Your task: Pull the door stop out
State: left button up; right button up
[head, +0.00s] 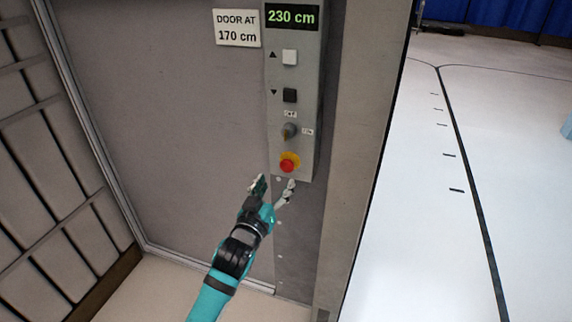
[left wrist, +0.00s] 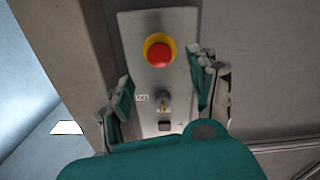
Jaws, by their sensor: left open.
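The door stop is a red round button (head: 289,164) on a yellow ring, low on a grey control panel (head: 304,110). In the left wrist view the red button (left wrist: 160,54) shows near the top, between the fingers and slightly beyond them. My left gripper (head: 275,186) is open and empty, just below the button in the head view, its fingers spread to either side. No contact with the button is visible. My right gripper is in neither view.
Above the door stop are a rotary switch (head: 289,130), a black down button (head: 290,95), a white up button (head: 290,57) and a display (head: 291,17) reading 230 cm. A sign (head: 237,28) reads "DOOR AT 170 cm". Open floor (head: 440,220) lies at the right.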

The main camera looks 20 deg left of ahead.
aim_at(286, 168)
pick_arm(q)
jog(key=w, duration=0.7)
jog(key=shift+w+d, duration=0.2)
jog(key=shift+w, duration=0.7)
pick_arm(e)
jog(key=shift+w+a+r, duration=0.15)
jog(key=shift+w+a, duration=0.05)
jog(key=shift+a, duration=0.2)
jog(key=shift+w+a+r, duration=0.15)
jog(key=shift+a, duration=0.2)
pick_arm(q)
jog(key=c, duration=0.6)
grip_shut()
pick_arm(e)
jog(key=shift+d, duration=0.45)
